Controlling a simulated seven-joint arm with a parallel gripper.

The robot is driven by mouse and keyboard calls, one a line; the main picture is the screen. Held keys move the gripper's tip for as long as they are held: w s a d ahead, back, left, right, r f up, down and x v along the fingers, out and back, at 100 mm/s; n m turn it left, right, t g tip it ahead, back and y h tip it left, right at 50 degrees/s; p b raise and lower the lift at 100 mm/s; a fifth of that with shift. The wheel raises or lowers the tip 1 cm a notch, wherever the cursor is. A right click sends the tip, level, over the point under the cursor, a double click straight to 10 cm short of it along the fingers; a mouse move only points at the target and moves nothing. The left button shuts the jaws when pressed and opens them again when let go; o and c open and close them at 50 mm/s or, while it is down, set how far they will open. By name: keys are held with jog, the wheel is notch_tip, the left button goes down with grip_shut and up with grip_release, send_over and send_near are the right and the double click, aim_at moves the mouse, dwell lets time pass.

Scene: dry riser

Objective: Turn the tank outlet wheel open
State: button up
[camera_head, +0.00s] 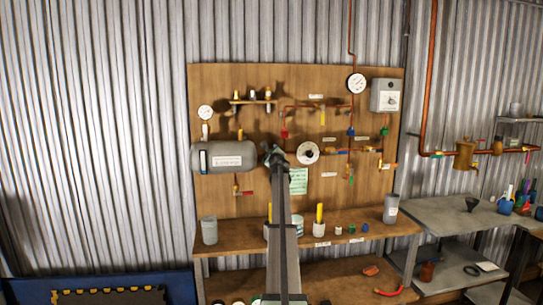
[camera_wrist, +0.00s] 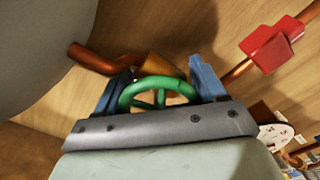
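The green tank outlet wheel (camera_wrist: 158,90) sits between the two blue fingers of my gripper (camera_wrist: 160,85) in the wrist view. The fingers stand wide apart, one on each side of the rim; I cannot tell whether either touches it. A brass body (camera_wrist: 163,66) shows behind the wheel, with a copper pipe (camera_wrist: 100,62) running left to the grey tank (camera_wrist: 40,45). In the head view the tank (camera_head: 230,160) is on the wooden board, and my gripper (camera_head: 274,153) is at its right end. My arm and gripper hide most of the wheel there.
A red block (camera_wrist: 272,47) is on the pipe right of my gripper. A white round dial (camera_head: 307,153) is close to the right on the board (camera_head: 240,90). A shelf (camera_head: 350,232) with pots and cans lies below. A bench (camera_head: 450,215) stands right.

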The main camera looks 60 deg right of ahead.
jog(key=c, duration=0.5)
jog(key=shift+n, duration=0.4)
jog(key=n, duration=0.6)
jog(key=shift+n, duration=0.4)
jog(key=n, duration=0.6)
jog(key=shift+n, duration=0.4)
